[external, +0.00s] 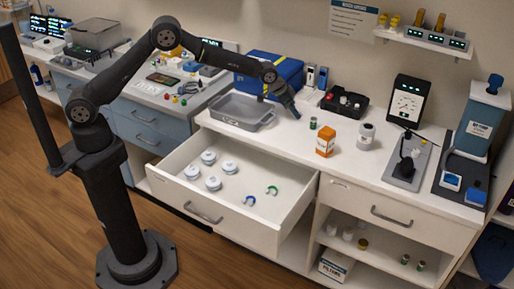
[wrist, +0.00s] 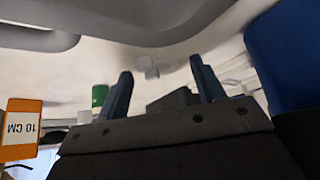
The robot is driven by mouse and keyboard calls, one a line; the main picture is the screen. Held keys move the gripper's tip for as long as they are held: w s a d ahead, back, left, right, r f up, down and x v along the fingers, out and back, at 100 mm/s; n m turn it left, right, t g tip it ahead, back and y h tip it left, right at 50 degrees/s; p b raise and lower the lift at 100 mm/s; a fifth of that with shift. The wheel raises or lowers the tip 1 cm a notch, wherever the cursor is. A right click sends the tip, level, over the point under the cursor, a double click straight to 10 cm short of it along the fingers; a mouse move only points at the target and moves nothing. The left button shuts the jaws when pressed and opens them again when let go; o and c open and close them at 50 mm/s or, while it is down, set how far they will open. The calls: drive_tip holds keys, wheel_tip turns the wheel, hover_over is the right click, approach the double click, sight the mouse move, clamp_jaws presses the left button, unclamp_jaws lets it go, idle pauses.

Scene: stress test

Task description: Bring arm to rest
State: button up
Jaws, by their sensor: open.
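My gripper (external: 294,113) is at the end of my outstretched arm, low over the white counter (external: 350,168), just right of the grey tray (external: 243,112). A small green-and-dark cylinder (external: 313,123) stands to its right. In the wrist view my gripper (wrist: 163,84) shows two blue fingers spread apart with nothing held between them. Past the fingers are the green cylinder (wrist: 99,95) on the left and a small white thing (wrist: 148,68) between them. I cannot tell the exact height of the fingertips above the counter.
A blue box (external: 268,72) is behind. The wrist view shows the orange box (wrist: 20,120) close at left.

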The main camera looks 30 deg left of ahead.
drive_tip(key=v, duration=1.2)
drive_tip(key=x, duration=1.1)
drive_tip(key=shift+w+d+f, duration=0.2)
drive_tip(key=shift+w+d, duration=0.05)
drive_tip(key=shift+w+d+r, duration=0.15)
wheel_tip(320, 180, up, 3)
drive_tip(key=shift+r, duration=0.2)
drive_tip(key=s+d+r, duration=0.3)
drive_tip(key=s+r, duration=0.4)
drive_tip(key=s, duration=0.4)
drive_tip(key=s+d+f+m+g+h, duration=0.1)
drive_tip(key=s+d+f+m, duration=0.15)
drive_tip(key=s, duration=0.65)
drive_tip(key=s+d+f+m+g, duration=0.2)
drive_tip(key=s+f+m, duration=0.15)
drive_tip(key=s, duration=0.45)
drive_tip(key=s+d+f+m+g+h, duration=0.1)
drive_tip(key=s+d+f+m, duration=0.2)
drive_tip(key=s, duration=0.6)
wheel_tip(320, 180, down, 7)
drive_tip(key=shift+a, duration=0.45)
